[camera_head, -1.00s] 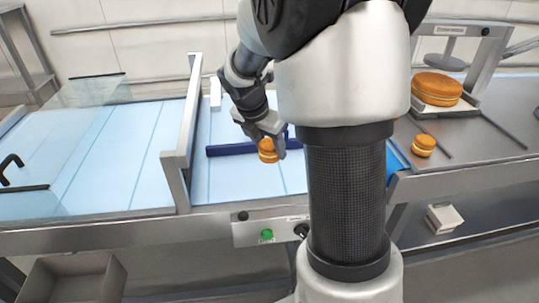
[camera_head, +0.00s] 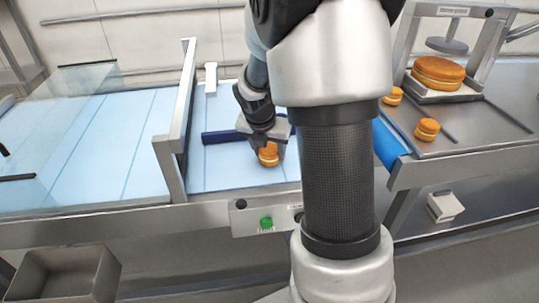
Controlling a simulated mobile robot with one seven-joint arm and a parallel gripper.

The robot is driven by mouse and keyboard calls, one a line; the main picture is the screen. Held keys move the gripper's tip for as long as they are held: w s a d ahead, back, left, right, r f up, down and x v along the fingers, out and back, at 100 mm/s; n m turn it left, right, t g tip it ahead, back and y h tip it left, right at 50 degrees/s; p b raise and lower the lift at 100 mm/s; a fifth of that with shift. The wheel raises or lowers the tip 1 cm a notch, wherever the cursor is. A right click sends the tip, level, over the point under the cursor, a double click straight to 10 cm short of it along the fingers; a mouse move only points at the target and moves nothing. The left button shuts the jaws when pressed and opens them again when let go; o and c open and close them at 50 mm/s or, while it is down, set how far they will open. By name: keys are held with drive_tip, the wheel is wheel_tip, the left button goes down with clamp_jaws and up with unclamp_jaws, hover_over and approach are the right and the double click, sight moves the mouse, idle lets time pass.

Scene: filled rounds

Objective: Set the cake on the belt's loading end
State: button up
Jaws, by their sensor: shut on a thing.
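A small round filled cake (camera_head: 268,155), golden with a pale filling band, is between the fingers of my gripper (camera_head: 266,140). My gripper is shut on it. The cake is over the near part of the belt's loading end (camera_head: 215,175), the light blue surface right of the metal gate. I cannot tell whether the cake touches the belt. A dark blue bar (camera_head: 222,137) lies across the belt just behind the gripper. My arm hides the belt's right part.
A metal gate (camera_head: 171,150) stands left of the gripper. A large cake (camera_head: 438,73) sits under a press at right; small cakes (camera_head: 427,129) (camera_head: 393,96) lie on the right-hand counter. A green button (camera_head: 266,222) is on the front panel. An empty grey bin (camera_head: 62,275) is at lower left.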

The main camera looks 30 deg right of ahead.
drive_tip(key=shift+f, duration=0.35)
drive_tip(key=o, duration=0.7)
